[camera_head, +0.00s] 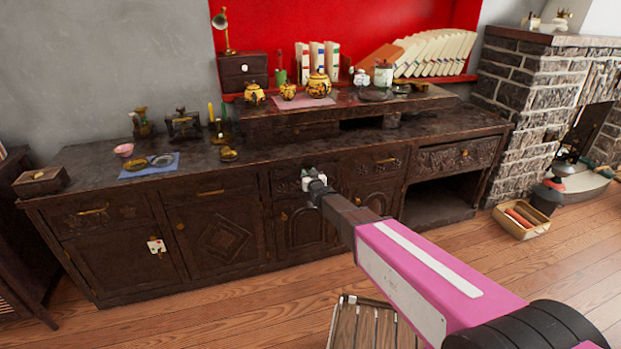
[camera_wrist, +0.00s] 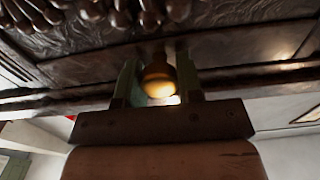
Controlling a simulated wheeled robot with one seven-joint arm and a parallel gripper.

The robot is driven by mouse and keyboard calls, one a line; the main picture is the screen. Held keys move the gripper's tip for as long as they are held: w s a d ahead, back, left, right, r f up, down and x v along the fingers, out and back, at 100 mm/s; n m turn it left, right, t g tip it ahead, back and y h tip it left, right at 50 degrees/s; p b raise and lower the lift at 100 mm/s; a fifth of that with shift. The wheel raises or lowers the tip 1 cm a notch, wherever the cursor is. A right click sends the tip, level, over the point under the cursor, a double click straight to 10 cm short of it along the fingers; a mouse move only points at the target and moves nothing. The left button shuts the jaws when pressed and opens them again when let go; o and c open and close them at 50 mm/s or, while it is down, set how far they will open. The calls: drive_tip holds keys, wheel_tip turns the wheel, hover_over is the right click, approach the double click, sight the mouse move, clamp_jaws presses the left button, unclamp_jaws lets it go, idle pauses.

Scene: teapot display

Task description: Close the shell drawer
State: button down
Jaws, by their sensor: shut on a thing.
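The carved drawer front (camera_wrist: 225,50) shows around and above the knob. I take this carved drawer as the shell drawer; its pattern is too small to tell in the head view. My gripper hides part of the front, and I cannot tell how far it stands out.
The sideboard top (camera_head: 85,195) holds teapots, books and small ornaments. Another carved drawer (camera_head: 455,157) sits over an open bay at the right. A slatted wooden item (camera_head: 362,325) stands on the floor below my arm. A box (camera_head: 522,218) lies near the brick fireplace.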

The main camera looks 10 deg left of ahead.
drive_tip(key=shift+x, duration=0.85)
drive_tip(key=c, duration=0.8)
unclamp_jaws()
drive_tip(key=v, duration=1)
drive_tip(key=shift+s, duration=0.4)
drive_tip(key=shift+d, duration=0.15)
